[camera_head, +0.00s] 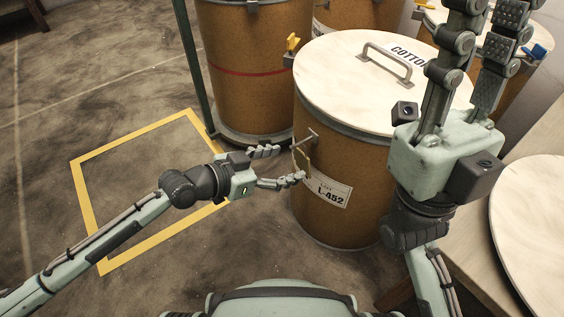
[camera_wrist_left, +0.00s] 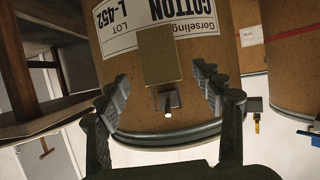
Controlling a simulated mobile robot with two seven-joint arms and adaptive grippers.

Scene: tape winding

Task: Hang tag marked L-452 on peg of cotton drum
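The cotton drum (camera_head: 325,115) is a brown drum with a pale lid, a COTTON label and a side label reading LOT L-452. A metal peg (camera_head: 307,141) sticks out from its side. A plain tan tag (camera_head: 303,161) appears to hang from the peg; any marking on it is not visible. In the left wrist view, the tag (camera_wrist_left: 160,55) lies against the drum's label, beside the peg (camera_wrist_left: 168,102). My left gripper (camera_head: 291,163) is open, with its fingers on either side of the tag and apart from it. My right gripper (camera_head: 488,12) is open and empty over the drum's right side.
Another brown drum (camera_head: 240,60) with a red band stands behind at left. A yellow floor outline (camera_head: 85,207) lies at left with free floor. A wooden table (camera_head: 480,262) bearing a round pale lid (camera_head: 535,220) is at right.

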